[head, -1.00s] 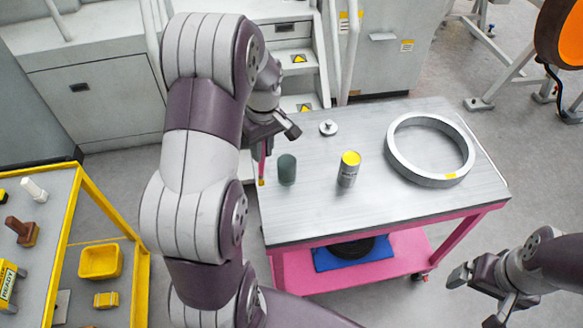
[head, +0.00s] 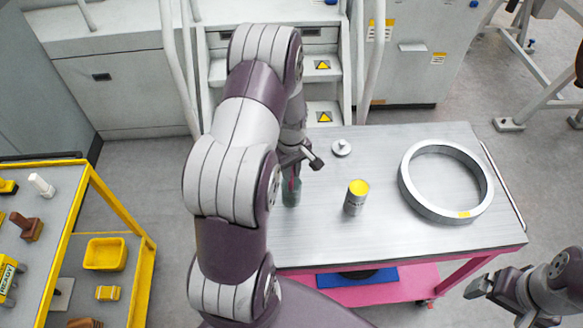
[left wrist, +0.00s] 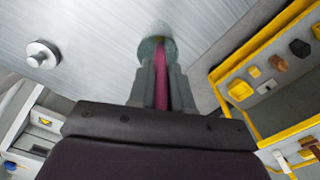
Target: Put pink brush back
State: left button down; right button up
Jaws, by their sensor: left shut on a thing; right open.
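My left gripper (head: 298,168) points down over the steel tabletop and is shut on the pink brush (head: 291,184). The pink handle also shows between the fingers in the left wrist view (left wrist: 161,88). The dark green cup (head: 291,198) stands near the table's left edge, directly under the brush. The cup also shows past the fingertips in the left wrist view (left wrist: 153,48). The brush's lower end overlaps the cup's mouth; how deep it sits is hidden. My right gripper (head: 476,288) is open and empty, off the table's front right corner.
On the table (head: 400,240) stand a yellow-topped can (head: 356,198), a large metal ring (head: 403,190) and a small metal knobbed disc (head: 341,148). A yellow-framed cart (head: 118,210) with blocks and a yellow bin (head: 105,254) is at left. Steps (head: 322,92) rise behind.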

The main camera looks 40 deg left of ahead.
pick_arm(q)
jog(key=shift+w+f, duration=0.25)
jog(key=shift+w, duration=0.15)
jog(key=shift+s+f, duration=0.1)
jog(key=shift+s, duration=0.15)
jog(key=c, duration=1.1)
grip_release()
jog(key=shift+s, duration=0.1)
jog(key=shift+o, duration=0.2)
jog(key=shift+w, duration=0.2)
pick_arm(e)
jog(key=shift+w+f, duration=0.15)
jog(key=shift+w, duration=0.05)
